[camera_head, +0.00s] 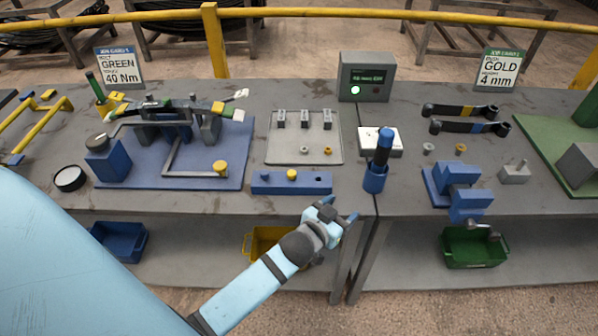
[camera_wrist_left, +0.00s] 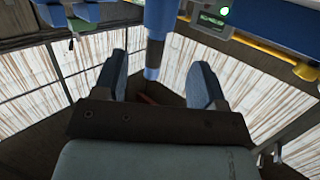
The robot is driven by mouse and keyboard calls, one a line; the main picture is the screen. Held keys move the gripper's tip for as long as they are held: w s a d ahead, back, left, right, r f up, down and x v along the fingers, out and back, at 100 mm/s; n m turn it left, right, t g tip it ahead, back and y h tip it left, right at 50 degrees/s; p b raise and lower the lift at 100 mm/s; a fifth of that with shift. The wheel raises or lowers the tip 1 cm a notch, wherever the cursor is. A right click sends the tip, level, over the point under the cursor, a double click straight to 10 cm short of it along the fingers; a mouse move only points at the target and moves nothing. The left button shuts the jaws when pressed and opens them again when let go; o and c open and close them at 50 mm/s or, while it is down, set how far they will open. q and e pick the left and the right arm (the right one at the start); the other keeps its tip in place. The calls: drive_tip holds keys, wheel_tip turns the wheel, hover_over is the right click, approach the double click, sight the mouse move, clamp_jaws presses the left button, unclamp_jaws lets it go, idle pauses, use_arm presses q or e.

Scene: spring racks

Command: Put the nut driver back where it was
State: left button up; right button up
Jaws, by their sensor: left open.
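The nut driver (camera_head: 382,152), with a black grip and a blue cap, stands nearly upright in a blue cup-shaped holder (camera_head: 374,181) at the front edge of the bench. In the left wrist view, which looks upside down, the driver (camera_wrist_left: 153,58) shows beyond the space between my fingers, with the blue holder (camera_wrist_left: 160,14) above it. My left gripper (camera_head: 340,209) is open and empty, in front of the bench edge, to the left of and lower than the driver. It is apart from the driver. Its fingers also show in the left wrist view (camera_wrist_left: 157,82). My right gripper is out of view.
A blue block with a yellow knob (camera_head: 291,183) lies left of the holder along the front edge. A white box (camera_head: 394,139) and a grey display unit (camera_head: 366,78) stand behind the driver. A blue fixture (camera_head: 458,186) stands to the right. Bins sit on the lower shelf.

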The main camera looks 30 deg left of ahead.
use_arm(q)
drive_tip(key=s+f+g, duration=0.1)
drive_tip(key=s+f, duration=0.2)
drive_tip(key=s, duration=0.3)
drive_tip(key=s+f+m+g, duration=0.1)
drive_tip(key=s+f+g, duration=0.1)
drive_tip(key=s+f, duration=0.2)
drive_tip(key=s+f+g+h, duration=0.1)
drive_tip(key=s+f, duration=0.2)
drive_tip(key=s, duration=0.6)
drive_tip(key=shift+s+a+f, duration=0.25)
drive_tip(key=shift+a, duration=0.1)
drive_tip(key=shift+r, duration=0.1)
wheel_tip(320, 180, up, 6)
drive_tip(key=p, duration=0.6)
drive_tip(key=shift+a, duration=0.2)
